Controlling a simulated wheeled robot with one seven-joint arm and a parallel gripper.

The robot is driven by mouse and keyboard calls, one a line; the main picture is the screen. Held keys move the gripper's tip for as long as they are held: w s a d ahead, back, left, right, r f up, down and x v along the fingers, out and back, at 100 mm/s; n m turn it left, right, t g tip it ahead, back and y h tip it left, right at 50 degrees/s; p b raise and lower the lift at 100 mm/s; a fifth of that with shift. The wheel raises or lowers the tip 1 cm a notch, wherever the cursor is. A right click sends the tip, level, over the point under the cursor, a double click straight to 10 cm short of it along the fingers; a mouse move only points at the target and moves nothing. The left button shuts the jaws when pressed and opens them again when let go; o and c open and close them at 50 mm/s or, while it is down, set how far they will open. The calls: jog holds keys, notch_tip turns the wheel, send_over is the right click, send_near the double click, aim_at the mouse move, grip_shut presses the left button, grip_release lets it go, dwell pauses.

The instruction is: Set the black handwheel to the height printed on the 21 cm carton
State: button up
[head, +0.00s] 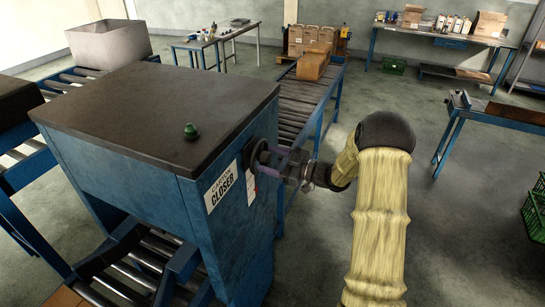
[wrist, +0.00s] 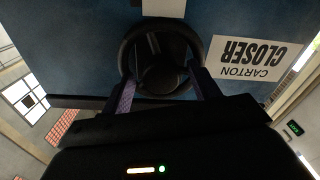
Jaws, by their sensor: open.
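The black handwheel (head: 258,154) is on the side of the blue carton closer (head: 226,235), beside its "CARTON CLOSER" sign (head: 221,187). In the wrist view the handwheel (wrist: 161,57) faces me with its dark hub in the middle. My gripper (head: 279,156) is at the wheel. Its two purple-padded fingers are open, one on each side of the wheel's lower part in the wrist view; I cannot tell whether they touch the rim. A white strip with a red mark (head: 250,185) is below the wheel. No 21 cm print is readable on any carton.
A brown carton (head: 313,65) is on the roller conveyor (head: 305,100) behind the closer. An open box (head: 108,44) is on the rollers at back left. Several cartons (head: 310,38) are stacked at the back.

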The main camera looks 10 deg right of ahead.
jog(key=shift+a, duration=0.15)
jog(key=shift+c, duration=0.7)
jog(key=c, duration=0.8)
jog(key=shift+c, duration=0.2)
